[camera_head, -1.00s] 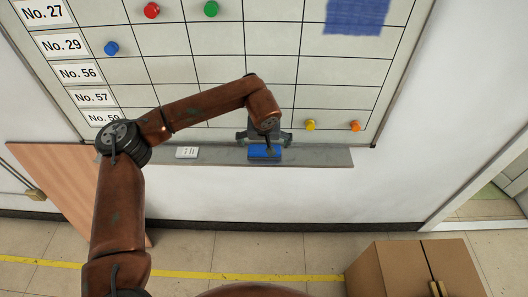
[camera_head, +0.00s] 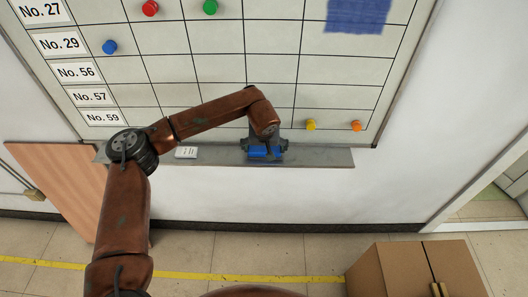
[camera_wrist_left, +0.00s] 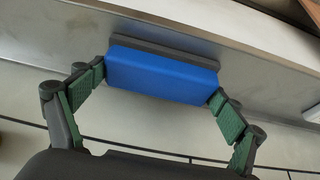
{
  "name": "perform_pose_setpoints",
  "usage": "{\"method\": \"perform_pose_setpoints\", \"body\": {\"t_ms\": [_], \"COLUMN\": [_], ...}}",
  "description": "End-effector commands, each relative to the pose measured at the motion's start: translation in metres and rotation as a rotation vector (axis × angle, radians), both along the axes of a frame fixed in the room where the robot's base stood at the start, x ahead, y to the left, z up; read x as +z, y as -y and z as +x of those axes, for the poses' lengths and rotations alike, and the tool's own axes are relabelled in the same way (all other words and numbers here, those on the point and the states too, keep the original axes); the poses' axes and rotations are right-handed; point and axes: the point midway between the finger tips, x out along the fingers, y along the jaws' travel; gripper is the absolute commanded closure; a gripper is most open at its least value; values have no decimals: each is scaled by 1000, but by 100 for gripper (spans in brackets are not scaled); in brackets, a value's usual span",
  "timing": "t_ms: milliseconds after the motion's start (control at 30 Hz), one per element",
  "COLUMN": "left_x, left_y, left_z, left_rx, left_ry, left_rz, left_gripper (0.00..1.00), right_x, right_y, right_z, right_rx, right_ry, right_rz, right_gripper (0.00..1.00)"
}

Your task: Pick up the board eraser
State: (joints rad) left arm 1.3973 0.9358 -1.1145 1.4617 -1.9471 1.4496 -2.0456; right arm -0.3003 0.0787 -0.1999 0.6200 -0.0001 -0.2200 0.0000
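The board eraser (camera_head: 264,153) is a blue block on the grey ledge below the whiteboard in the head view. In the left wrist view the blue eraser (camera_wrist_left: 163,76) shows a dark grey strip along its far side and lies against the ledge. My left gripper (camera_head: 265,149) is at the eraser, partly covering it. In the left wrist view the fingers of my left gripper (camera_wrist_left: 160,83) are spread wide, one at each short end of the eraser, with the tips at or very near its ends. Firm contact cannot be made out. My right gripper is not in view.
The grey ledge (camera_head: 325,157) runs under the whiteboard (camera_head: 270,68). A small white item (camera_head: 186,152) lies on the ledge to the left. Round magnets sit on the board, a yellow one (camera_head: 311,125) close to my gripper.

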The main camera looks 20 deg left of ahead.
Motion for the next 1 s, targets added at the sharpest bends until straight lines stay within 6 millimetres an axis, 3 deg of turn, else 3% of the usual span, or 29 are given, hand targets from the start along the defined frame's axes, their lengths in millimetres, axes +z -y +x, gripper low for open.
{"method": "perform_pose_setpoints", "body": {"t_ms": [300,667,900,1000], "left_x": [0,5,37,56], "left_y": [0,0,1,18], "left_z": [0,0,0,-9], "left_rx": [0,1,0,-4], "left_ry": [0,1,4,5], "left_rz": [0,0,-1,-1], "left_gripper": [34,35,35,35], "right_x": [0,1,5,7], "right_y": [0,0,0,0], "right_z": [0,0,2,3], "right_rx": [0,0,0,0], "right_ry": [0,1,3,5], "right_rz": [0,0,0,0], "right_gripper": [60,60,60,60]}}
